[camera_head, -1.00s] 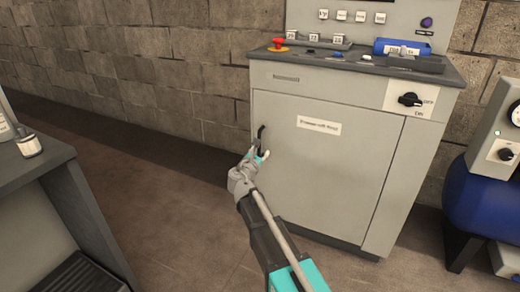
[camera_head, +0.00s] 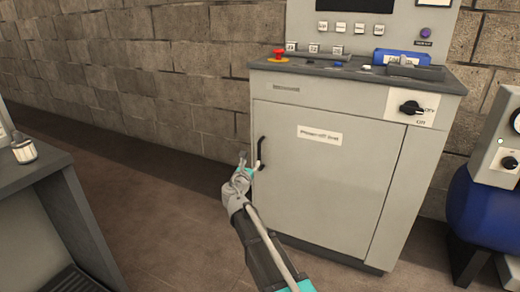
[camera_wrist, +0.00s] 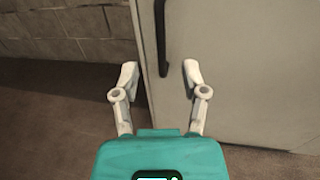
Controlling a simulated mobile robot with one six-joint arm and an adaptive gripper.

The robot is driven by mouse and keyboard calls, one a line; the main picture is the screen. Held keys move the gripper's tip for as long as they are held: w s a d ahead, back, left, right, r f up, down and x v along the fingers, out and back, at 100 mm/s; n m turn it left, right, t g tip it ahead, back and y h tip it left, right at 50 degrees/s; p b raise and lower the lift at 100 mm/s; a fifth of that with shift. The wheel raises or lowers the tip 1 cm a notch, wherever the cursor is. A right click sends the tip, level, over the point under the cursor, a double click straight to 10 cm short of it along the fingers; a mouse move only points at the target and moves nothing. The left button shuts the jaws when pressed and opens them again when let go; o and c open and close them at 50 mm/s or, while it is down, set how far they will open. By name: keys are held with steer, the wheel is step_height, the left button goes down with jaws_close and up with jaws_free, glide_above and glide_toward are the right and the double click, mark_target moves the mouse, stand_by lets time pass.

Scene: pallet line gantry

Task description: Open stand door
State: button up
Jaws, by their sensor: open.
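The stand is a grey cabinet with a flat door (camera_head: 325,180) that looks closed and carries a white label. A black vertical handle (camera_head: 261,152) sits near the door's left edge. My gripper (camera_head: 249,163) is at the lower end of this handle in the head view. In the wrist view, my gripper (camera_wrist: 159,75) is open, with one finger on each side. The handle (camera_wrist: 161,40) runs down between the fingers, its lower end near fingertip level, closer to the right finger. I cannot tell whether a finger touches it. The door (camera_wrist: 245,80) fills the right of the wrist view.
The stand's top has a red emergency button (camera_head: 278,56) and a blue object (camera_head: 402,57). A black rotary switch (camera_head: 411,108) is on its front. A dark bench (camera_head: 45,175) stands at left, a blue tank (camera_head: 478,215) at right. Floor between bench and stand is clear.

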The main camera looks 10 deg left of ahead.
mark_target(259, 149)
steer(key=w, duration=0.4)
steer(key=w+d, duration=0.1)
steer(key=w, duration=0.3)
steer(key=w+d, duration=0.1)
steer(key=w, duration=0.3)
steer(key=shift+w, duration=0.3)
jaws_close()
